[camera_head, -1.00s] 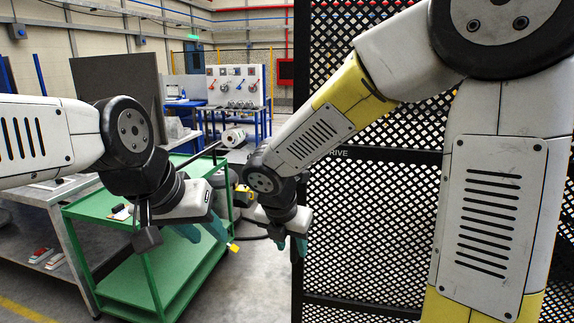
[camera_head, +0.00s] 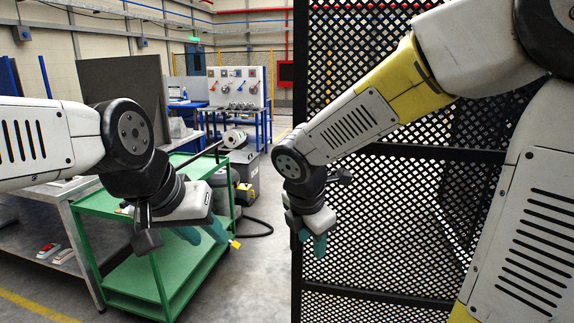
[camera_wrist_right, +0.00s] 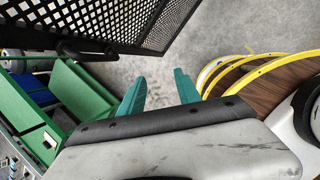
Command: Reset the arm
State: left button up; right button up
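My left gripper (camera_head: 211,240) hangs over the front right of the green cart in the head view. Its two teal fingers stand apart and I see nothing between them. My right gripper (camera_head: 319,248) hangs low in front of the black mesh panel, with its teal fingers pointing down and partly overlapping. In the right wrist view, the right gripper (camera_wrist_right: 160,78) has its two teal fingers apart with bare floor between them. The right arm is bent, with its forearm sloping down to the left.
The green cart (camera_head: 204,271) stands at left beside a grey workbench (camera_head: 53,195). The black mesh panel (camera_head: 370,235) stands close behind my right arm. A grey machine with a hose (camera_head: 257,222) stands behind the cart. Floor between cart and panel (camera_head: 262,280) is clear.

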jog(key=s+d+r+m+t+y, duration=0.1)
jog(key=s+d+r+m, duration=0.3)
jog(key=m, duration=0.8)
jog(key=s+d+r+m+t+y, duration=0.1)
jog(key=s+d+r+m, duration=0.3)
jog(key=m, duration=0.8)
jog(key=shift+s+d+r+y, duration=0.35)
jog(key=shift+s+d+y, duration=0.1)
jog(key=shift+s+y, duration=0.45)
jog(key=shift+s, duration=0.15)
